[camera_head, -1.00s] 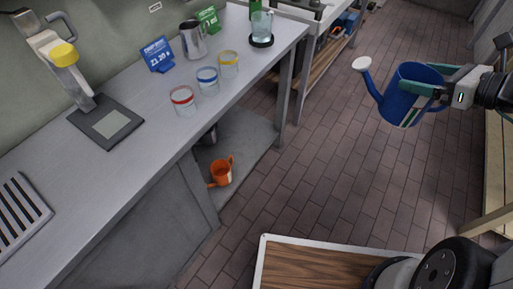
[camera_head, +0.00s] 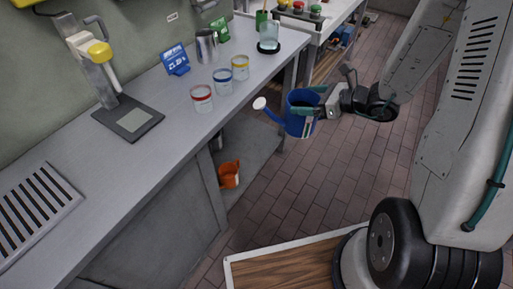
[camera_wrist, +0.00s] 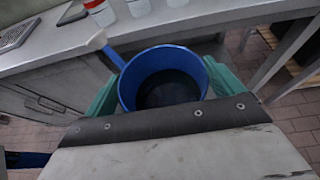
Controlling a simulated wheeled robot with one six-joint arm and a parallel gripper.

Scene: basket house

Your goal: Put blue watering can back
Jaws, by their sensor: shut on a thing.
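The blue watering can (camera_head: 299,117) with a pale spout head is held upright in the air, to the right of the grey counter's edge. My gripper (camera_head: 310,108) is shut on it, with a green finger on each side. In the wrist view the can (camera_wrist: 160,82) shows from above, open-topped and dark inside, between the green fingers (camera_wrist: 165,85). Its spout points up-left toward the counter. An orange watering can (camera_head: 229,174) stands on the low shelf under the counter (camera_head: 262,150), partly hidden by the counter.
The grey counter (camera_head: 150,165) holds jars with red, blue and yellow bands (camera_head: 222,78), a metal pitcher (camera_head: 207,46), a blue sign (camera_head: 175,60) and a glass blender jar (camera_head: 269,38). The low shelf has bare room right of the orange can. Brick floor lies open at right.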

